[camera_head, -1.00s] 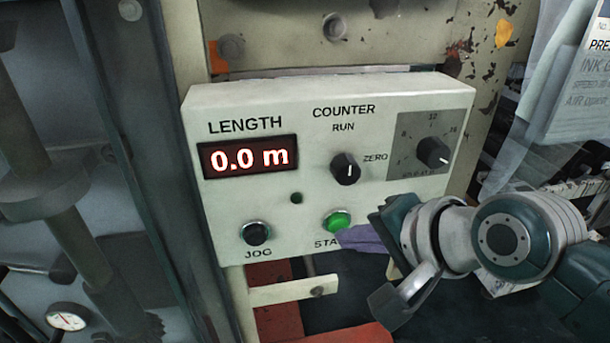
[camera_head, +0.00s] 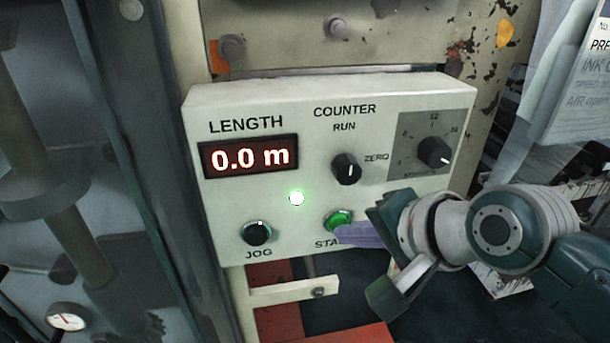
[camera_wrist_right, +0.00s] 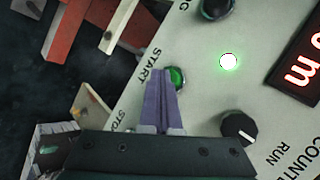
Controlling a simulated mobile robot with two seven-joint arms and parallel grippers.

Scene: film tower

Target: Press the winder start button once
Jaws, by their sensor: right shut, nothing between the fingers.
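The green start button (camera_head: 340,219) sits low on the pale control box (camera_head: 232,198), above the partly covered word START. My right gripper (camera_head: 345,231) is shut and empty, its purple fingertips at the button's lower right edge. In the right wrist view, the shut fingers (camera_wrist_right: 166,78) reach the green button (camera_wrist_right: 178,77) and cover part of it; they appear to touch it. A small lamp (camera_head: 297,198) on the box glows bright green. The red display (camera_head: 247,157) reads 0.0 m. My left gripper is not in view.
The black JOG button (camera_head: 257,233) is left of the start button. The counter knob (camera_head: 346,168) and a dial knob (camera_head: 434,152) are above. In the right wrist view, a STOP label (camera_wrist_right: 122,127) shows beside my gripper. A metal bracket (camera_head: 293,291) juts out below the box.

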